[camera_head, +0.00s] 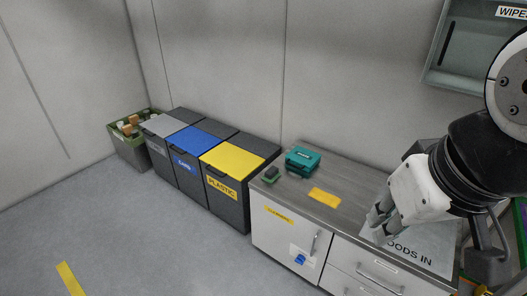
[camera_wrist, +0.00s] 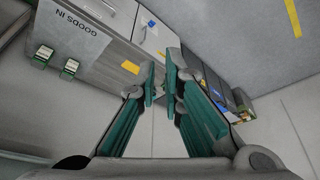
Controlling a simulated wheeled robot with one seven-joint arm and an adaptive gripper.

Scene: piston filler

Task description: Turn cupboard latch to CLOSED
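The cupboard is a white door (camera_head: 277,234) with a yellow label, under the left end of the counter. A blue latch (camera_head: 300,259) sits low on the door, below a vertical metal handle (camera_head: 314,243). The latch is too small to read its setting. The blue latch also shows, tiny, in the wrist view (camera_wrist: 151,23). My gripper (camera_head: 380,226) is over the counter, up and to the right of the latch and well apart from it. In the wrist view my gripper's fingers (camera_wrist: 161,82) stand apart with nothing between them.
Drawers (camera_head: 366,280) are right of the cupboard. A teal case (camera_head: 302,160) and yellow marker (camera_head: 324,197) lie on the counter (camera_head: 341,181). Grey, blue and yellow-lidded bins (camera_head: 240,160) stand left of the cupboard. A wall cabinet (camera_head: 480,45) hangs upper right. The front floor (camera_head: 150,240) is clear.

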